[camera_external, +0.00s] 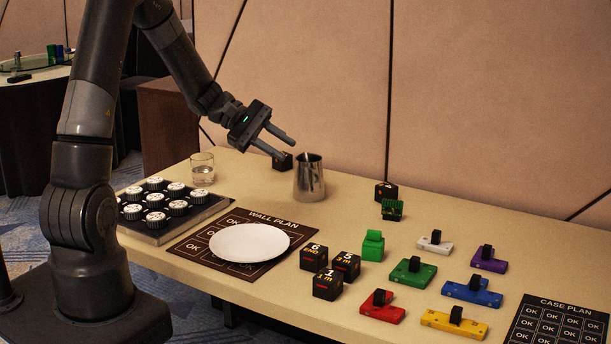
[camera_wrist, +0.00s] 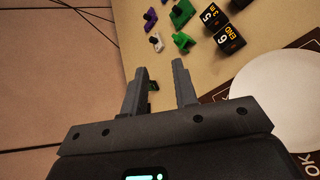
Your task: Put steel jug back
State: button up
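The steel jug (camera_external: 309,182) stands upright on the table near the wall, in the middle of the external view. I cannot make it out in the wrist view. My gripper (camera_external: 289,149) is open and empty, up and to the left of the jug's rim in the external view. Its two fingers are apart and nothing is between them; they also show in the wrist view (camera_wrist: 159,64). How far the fingers are from the jug in depth is hard to tell.
A water glass (camera_external: 203,168), a tray (camera_external: 222,203) of black-and-white knobs, and a white plate (camera_external: 249,243) on the wall plan mat (camera_external: 190,246) lie left. Numbered black cubes (camera_external: 328,284), a green block (camera_external: 373,246) and coloured pieces (camera_external: 472,292) lie right. A dark block (camera_external: 283,161) stands behind the jug.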

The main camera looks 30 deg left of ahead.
jog(key=s+a+r+m+t+y, duration=0.1)
jog(key=s+a+r+m+y, duration=0.2)
jog(key=s, duration=0.5)
jog(key=s+a+r+m+t+y, duration=0.1)
jog(key=s+a+r+m+y, duration=0.2)
jog(key=s, duration=0.5)
jog(key=s+a+r+m+t+y, duration=0.1)
jog(key=s+a+r+m+y, duration=0.2)
jog(key=s, duration=0.6)
notch_tip(320, 180, up, 4)
jog(key=m+y, duration=0.2)
jog(key=y, duration=0.1)
jog(key=shift+a+m, duration=0.15)
jog(key=shift+m, duration=0.15)
jog(key=shift+o, duration=0.4)
jog(key=shift+f, duration=0.1)
